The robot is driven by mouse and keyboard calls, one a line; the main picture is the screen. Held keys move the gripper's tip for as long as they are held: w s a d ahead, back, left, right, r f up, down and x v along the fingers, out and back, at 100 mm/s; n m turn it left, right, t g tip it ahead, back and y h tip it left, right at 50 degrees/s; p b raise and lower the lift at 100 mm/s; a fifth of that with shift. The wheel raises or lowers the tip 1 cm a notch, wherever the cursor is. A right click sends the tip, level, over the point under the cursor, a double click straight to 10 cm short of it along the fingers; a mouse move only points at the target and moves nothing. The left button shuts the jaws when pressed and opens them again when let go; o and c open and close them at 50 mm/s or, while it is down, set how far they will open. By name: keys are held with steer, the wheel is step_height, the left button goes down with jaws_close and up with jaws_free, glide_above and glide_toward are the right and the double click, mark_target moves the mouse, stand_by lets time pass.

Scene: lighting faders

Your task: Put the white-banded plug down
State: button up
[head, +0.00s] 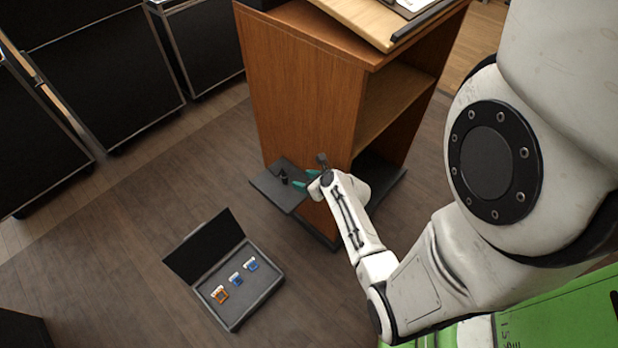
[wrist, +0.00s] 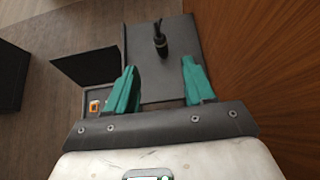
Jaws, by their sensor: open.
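A small black plug (head: 284,178) is on the dark grey shelf (head: 270,186) at the side of the wooden lectern. In the wrist view the plug (wrist: 160,42) stands near the middle of the shelf (wrist: 178,28), ahead of my fingertips. I cannot make out a white band on it. My gripper (head: 306,179) has teal fingers and reaches in over the shelf beside the lectern. In the wrist view my gripper (wrist: 160,76) is open, with bare shelf between its fingers, and it does not touch the plug.
The wooden lectern (head: 300,90) rises close to the right of my gripper in the wrist view. An open grey case (head: 238,318) with an orange and two blue items lies on the floor. Black flight cases (head: 110,80) stand at the back left. Floor between is clear.

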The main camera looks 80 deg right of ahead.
steer(key=w+a+r+n+g+y, duration=0.1)
steer(key=w+a+r+n+y, duration=0.15)
steer(key=a+n, duration=0.7)
steer(key=w+a+r+n+g+y, duration=0.1)
steer(key=w+a+r+n+y, duration=0.2)
steer(key=a+n, duration=0.7)
steer(key=s+a+r+n+g, duration=0.3)
steer(key=s+a+r+n, duration=0.1)
steer(key=n, duration=0.7)
steer(key=s+a+r+n+g, duration=0.3)
steer(key=s+a+r+n, duration=0.2)
steer(key=n, duration=0.6)
steer(key=shift+a+n, duration=0.25)
steer(key=shift+n, duration=0.1)
steer(key=shift+r, duration=0.1)
